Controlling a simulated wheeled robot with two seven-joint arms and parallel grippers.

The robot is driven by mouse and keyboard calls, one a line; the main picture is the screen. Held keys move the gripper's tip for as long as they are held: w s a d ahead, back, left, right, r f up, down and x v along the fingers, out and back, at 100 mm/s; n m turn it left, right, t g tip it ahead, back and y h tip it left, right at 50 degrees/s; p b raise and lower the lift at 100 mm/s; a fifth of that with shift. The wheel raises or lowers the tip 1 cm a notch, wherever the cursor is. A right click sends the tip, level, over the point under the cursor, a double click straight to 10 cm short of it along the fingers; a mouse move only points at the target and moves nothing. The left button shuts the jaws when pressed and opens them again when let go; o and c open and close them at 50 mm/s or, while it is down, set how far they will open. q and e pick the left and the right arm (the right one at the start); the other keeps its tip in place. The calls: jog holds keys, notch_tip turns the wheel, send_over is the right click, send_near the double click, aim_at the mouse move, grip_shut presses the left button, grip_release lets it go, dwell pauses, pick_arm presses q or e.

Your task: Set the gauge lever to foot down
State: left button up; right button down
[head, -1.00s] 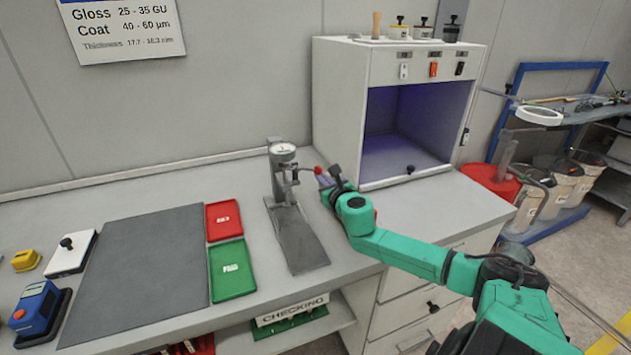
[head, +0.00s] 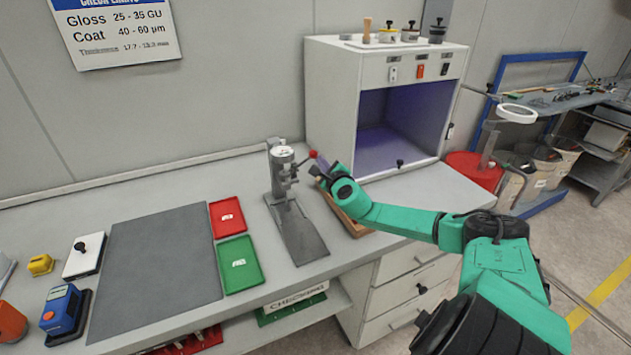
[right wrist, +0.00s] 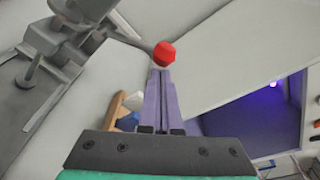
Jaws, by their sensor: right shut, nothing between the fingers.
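The thickness gauge (head: 282,175) stands upright on the bench, with a round dial (head: 282,153) on top and a grey base plate (head: 298,230). Its lever ends in a red ball (head: 313,153), about level with the dial and to its right. My right gripper (head: 319,164) is shut and empty, just below the ball. In the right wrist view the red ball (right wrist: 164,53) sits right at the tips of my shut purple fingers (right wrist: 160,75); I cannot tell whether they touch. The gauge foot is too small to make out. My left gripper is out of view.
A white light cabinet (head: 340,80) stands behind and right of the gauge. A wooden tray (head: 352,226) lies partly under my right forearm. A red tray (head: 227,217), a green tray (head: 239,265) and a dark mat (head: 150,265) lie to the left.

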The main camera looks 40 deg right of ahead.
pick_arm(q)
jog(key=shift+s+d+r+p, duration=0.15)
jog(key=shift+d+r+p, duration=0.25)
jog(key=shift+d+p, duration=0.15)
pick_arm(e)
jog(key=s+a+f, duration=0.1)
jog(key=s+a, duration=0.1)
jog(key=s, duration=0.7)
jog(key=shift+s, duration=0.15)
